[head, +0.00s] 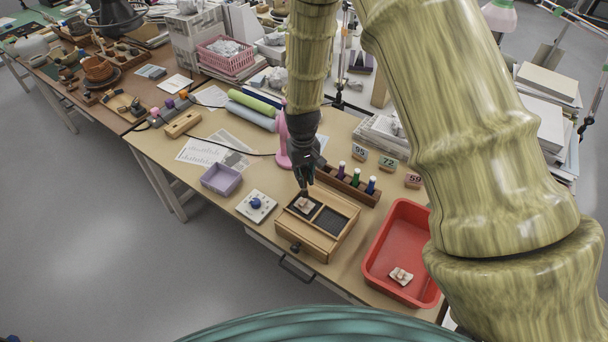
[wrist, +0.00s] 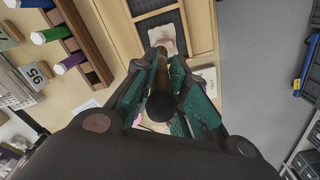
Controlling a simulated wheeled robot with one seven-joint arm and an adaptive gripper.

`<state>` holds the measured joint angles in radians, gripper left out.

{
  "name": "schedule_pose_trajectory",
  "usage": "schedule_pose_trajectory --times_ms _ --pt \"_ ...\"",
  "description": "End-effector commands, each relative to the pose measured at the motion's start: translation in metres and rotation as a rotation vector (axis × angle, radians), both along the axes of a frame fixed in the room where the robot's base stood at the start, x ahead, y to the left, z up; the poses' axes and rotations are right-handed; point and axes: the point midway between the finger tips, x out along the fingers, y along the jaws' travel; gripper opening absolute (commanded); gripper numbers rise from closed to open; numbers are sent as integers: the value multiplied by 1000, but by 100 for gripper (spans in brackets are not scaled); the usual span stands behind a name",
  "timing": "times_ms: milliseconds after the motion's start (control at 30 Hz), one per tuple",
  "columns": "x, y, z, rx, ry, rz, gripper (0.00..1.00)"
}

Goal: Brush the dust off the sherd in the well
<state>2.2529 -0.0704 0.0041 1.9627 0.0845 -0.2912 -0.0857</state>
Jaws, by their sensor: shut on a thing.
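My gripper (head: 304,184) is shut on a brush (wrist: 158,82), whose dark, rounded handle end faces the wrist camera. The brush points down toward the wooden box (head: 296,240). A pale, pinkish-beige sherd (head: 304,204) lies in the box's left, dark-lined well, just below the gripper; it also shows in the wrist view (wrist: 163,36). The brush's tip overlaps the sherd's near edge in the wrist view; I cannot tell whether it touches. Dust on the sherd is too small to make out. The box's right dark well (head: 331,220) looks empty.
A red tray (head: 372,267) with another sherd (head: 401,275) stands right of the box. A white block with a blue knob (head: 256,205) and a purple tray (head: 221,180) lie left.

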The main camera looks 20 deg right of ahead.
Motion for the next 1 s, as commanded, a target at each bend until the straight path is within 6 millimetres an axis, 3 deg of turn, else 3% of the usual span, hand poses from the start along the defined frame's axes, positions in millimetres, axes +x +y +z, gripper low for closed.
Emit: schedule_pose_trajectory --times_ms 1000 --pt "0 0 -14 0 -1 0 0"
